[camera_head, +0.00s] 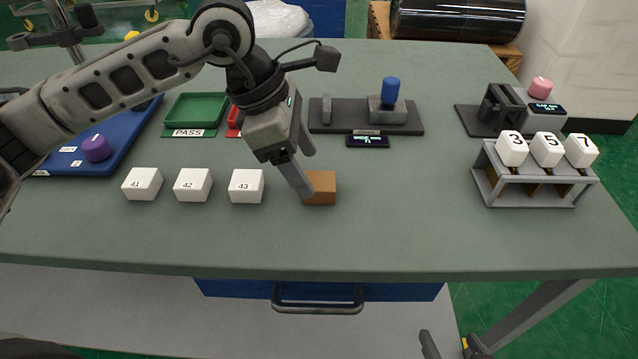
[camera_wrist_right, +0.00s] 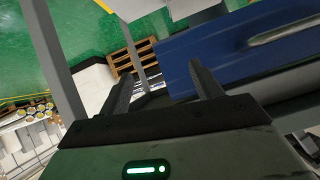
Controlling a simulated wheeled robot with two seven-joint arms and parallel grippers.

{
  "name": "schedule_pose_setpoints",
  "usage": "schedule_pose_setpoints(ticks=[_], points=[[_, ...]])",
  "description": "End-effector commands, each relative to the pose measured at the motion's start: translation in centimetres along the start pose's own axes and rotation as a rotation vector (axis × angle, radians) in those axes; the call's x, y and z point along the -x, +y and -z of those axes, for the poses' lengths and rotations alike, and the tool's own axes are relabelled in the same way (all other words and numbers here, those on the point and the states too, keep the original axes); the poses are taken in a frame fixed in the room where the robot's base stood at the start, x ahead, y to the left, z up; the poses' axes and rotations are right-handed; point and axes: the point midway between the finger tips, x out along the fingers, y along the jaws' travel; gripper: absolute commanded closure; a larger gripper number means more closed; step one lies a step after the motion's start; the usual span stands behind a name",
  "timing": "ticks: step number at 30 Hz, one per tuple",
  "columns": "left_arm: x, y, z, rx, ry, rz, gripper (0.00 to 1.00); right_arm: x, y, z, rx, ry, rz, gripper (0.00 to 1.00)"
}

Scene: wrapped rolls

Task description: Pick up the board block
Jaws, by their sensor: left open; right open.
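A brown block (camera_head: 322,188), which I take to be the board block, sits on the grey-green table in the head view, right of the white block marked 43. My left gripper (camera_head: 309,174) comes down over its left side with the fingers apart. The near finger overlaps the block's left edge; I cannot tell whether it touches. My right gripper shows at the bottom of the head view (camera_head: 452,345), beyond the table's front edge. In the right wrist view the right gripper (camera_wrist_right: 162,85) is open and empty.
White blocks 41 (camera_head: 142,184), 42 (camera_head: 193,185) and 43 (camera_head: 247,186) stand in a row to the left. A rack (camera_head: 535,193) with blocks 3, 5 and 7 stands right. A grey fixture (camera_head: 366,117) with a blue cylinder is behind. The table between block and rack is clear.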

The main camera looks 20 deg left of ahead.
Motion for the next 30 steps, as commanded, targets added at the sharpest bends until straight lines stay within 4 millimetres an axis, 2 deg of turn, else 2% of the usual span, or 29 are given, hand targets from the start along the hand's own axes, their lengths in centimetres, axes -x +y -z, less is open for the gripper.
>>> schedule_pose_setpoints(ticks=[7,16,17,21,22,30], points=[[-3.6,0.4,-0.1,0.001,0.0,0.004,0.35,-0.1,0.1,0.5,0.009,0.004,-0.005,0.35],[-4.2,0.5,-0.1,0.0,-0.001,0.001,0.35,-0.2,0.2,0.3,0.01,0.0,-0.006,0.35],[-4.2,0.5,-0.1,0.0,-0.001,0.001,0.4,-0.2,0.2,0.3,0.01,0.0,-0.006,0.35],[-4.1,0.5,-0.1,0.0,-0.001,0.001,0.79,-0.2,0.2,0.3,0.01,0.0,-0.006,0.35],[-4.1,0.5,-0.1,0.0,-0.001,0.001,0.83,-0.2,0.2,0.3,0.01,0.0,-0.006,0.35],[-4.1,0.5,-0.1,0.0,-0.001,0.001,0.83,0.0,0.1,0.3,0.008,0.0,-0.005,0.35]])
